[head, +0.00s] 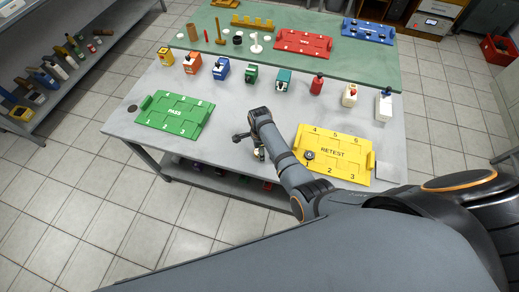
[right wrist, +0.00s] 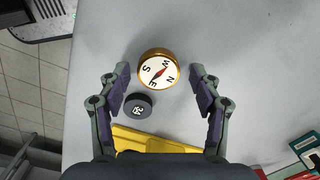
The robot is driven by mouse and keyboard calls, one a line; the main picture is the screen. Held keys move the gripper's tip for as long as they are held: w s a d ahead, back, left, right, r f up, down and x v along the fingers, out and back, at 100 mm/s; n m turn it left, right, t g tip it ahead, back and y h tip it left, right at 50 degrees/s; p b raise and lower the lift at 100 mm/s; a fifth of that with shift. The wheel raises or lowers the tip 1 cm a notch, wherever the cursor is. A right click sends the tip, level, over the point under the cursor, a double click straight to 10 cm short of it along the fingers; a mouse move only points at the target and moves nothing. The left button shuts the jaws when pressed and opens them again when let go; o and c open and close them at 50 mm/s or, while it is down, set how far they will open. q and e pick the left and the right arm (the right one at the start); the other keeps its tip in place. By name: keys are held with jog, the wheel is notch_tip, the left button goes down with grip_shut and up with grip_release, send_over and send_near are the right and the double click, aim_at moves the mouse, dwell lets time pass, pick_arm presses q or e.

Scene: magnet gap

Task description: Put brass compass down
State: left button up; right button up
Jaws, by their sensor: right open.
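The brass compass (right wrist: 158,68), with a white dial, a red needle and letters, shows face up in the right wrist view above the grey tabletop. My right gripper (right wrist: 161,80) is open, with one finger on each side of the compass and visible gaps between them. A dark round disc with a white marking (right wrist: 138,107) is close beside the compass, toward the left finger. In the head view my right gripper (head: 249,145) is over the grey table, left of the yellow RETEST tray (head: 345,137); the compass cannot be made out there. My left gripper is not in view.
The green PASS tray (head: 150,120) lies at the left of the grey table (head: 235,103). Several coloured containers line its back edge. Behind is a green bench (head: 345,70) with a red tray (head: 304,42). A dark round piece (head: 309,155) sits on the yellow tray.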

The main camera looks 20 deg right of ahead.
jog(key=shift+r, duration=0.1)
jog(key=shift+r+p, duration=0.3)
notch_tip(320, 180, up, 12)
jog(key=p, duration=1.1)
jog(key=shift+s+f, duration=0.15)
jog(key=shift+f, duration=0.05)
jog(key=shift+s, duration=0.1)
